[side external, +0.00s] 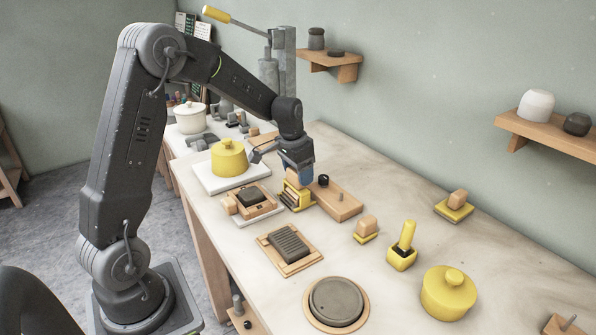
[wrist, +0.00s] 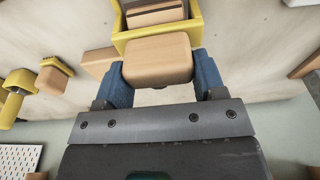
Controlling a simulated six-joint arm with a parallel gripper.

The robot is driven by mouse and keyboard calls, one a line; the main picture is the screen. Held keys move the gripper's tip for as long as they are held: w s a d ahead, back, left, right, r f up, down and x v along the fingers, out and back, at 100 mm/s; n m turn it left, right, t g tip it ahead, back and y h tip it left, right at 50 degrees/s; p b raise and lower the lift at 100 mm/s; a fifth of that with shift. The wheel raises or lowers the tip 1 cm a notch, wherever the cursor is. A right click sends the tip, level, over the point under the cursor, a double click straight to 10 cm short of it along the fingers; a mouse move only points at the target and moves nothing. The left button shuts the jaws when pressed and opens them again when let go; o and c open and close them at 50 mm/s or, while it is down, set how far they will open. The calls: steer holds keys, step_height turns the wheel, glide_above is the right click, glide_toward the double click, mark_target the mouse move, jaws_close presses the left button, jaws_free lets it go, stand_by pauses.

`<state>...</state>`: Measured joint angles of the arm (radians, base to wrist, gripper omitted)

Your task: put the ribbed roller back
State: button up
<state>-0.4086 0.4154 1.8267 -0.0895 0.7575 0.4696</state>
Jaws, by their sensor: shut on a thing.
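My gripper (side external: 299,176) is shut on the wooden handle of a tool with a yellow frame, which I take to be the ribbed roller (side external: 295,199). In the wrist view, my blue fingers (wrist: 158,85) grip the sides of the pale wooden handle (wrist: 157,60). The yellow frame (wrist: 198,25) lies beyond it, with a brown grooved part inside. The tool is low over the table beside a wooden board (side external: 343,204) with a dark knob. I cannot tell whether it touches the table. A ribbed dark slab (side external: 288,243) lies on a wooden board nearer the camera.
A small slab on a wooden frame (side external: 251,197) and a yellow lidded pot (side external: 229,158) on a white board stand to the left. Yellow-based wooden blocks (side external: 367,228), a yellow holder (side external: 402,258), another yellow pot (side external: 448,295) and a round slab (side external: 336,302) stand right and in front.

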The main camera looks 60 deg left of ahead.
steer(key=shift+f, duration=0.4)
steer(key=o, duration=0.8)
steer(key=shift+s+f, duration=0.1)
steer(key=shift+f, duration=0.05)
steer(key=o, duration=0.3)
steer(key=shift+r, duration=0.2)
